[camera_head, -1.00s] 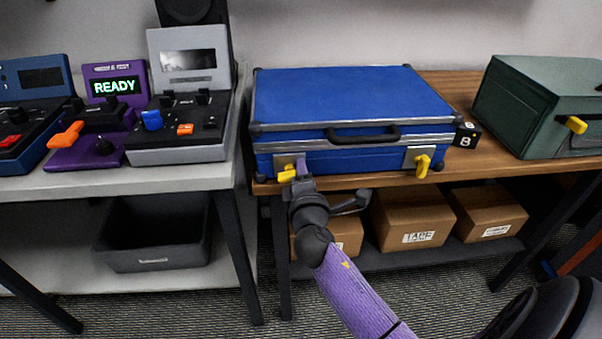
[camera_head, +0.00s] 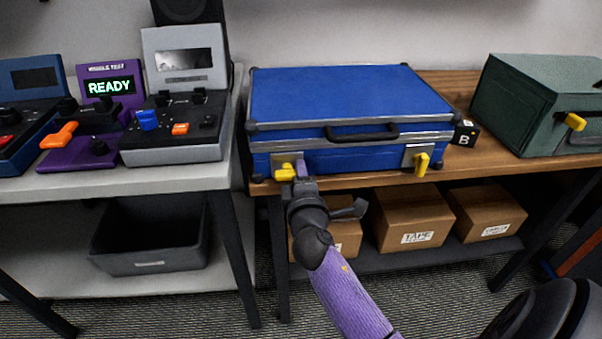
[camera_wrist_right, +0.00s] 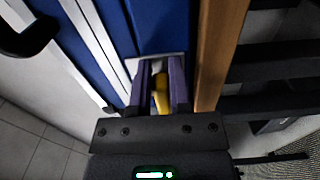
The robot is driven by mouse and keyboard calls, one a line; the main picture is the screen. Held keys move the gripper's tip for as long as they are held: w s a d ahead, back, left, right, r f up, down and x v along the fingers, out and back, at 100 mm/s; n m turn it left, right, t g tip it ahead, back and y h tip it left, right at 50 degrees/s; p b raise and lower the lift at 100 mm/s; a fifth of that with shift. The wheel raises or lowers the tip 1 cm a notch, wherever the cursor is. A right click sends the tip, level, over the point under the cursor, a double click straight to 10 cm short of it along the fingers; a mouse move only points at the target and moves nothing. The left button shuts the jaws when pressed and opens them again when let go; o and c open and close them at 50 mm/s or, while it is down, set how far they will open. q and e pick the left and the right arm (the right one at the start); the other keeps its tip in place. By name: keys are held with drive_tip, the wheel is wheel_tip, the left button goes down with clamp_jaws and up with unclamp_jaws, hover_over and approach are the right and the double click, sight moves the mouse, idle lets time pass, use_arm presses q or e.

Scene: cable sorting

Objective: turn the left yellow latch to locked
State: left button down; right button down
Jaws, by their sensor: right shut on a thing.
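The blue case (camera_head: 345,100) lies closed on the wooden table. Its left yellow latch (camera_head: 285,172) sits on a metal plate at the front left and points sideways to the left. The right yellow latch (camera_head: 421,164) hangs downward on its own plate. My right gripper (camera_head: 301,172) is at the left latch, with its arm coming from below. In the right wrist view the left latch (camera_wrist_right: 160,95) is between the two purple fingers (camera_wrist_right: 161,88), which are shut on it. The fingers hide part of the latch. My left gripper is not in view.
A black handle (camera_head: 362,132) sits between the latches. A black cube marked B (camera_head: 466,133) and a green case (camera_head: 540,105) stand to the right. Consoles (camera_head: 185,95) stand on the grey table at left. Cardboard boxes (camera_head: 412,215) fill the shelf below.

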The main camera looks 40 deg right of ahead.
drive_tip(key=c, duration=0.7)
unclamp_jaws()
drive_tip(key=shift+f, duration=0.1)
drive_tip(key=shift+o, duration=0.7)
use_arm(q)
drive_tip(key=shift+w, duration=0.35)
use_arm(e)
drive_tip(key=shift+s+a, duration=0.25)
drive_tip(key=shift+s, duration=0.1)
use_arm(q)
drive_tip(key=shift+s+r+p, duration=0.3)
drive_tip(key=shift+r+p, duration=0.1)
drive_tip(key=shift+p, duration=0.05)
use_arm(e)
drive_tip(key=v, duration=0.9)
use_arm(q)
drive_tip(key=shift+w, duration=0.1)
use_arm(e)
drive_tip(key=shift+s, duration=0.15)
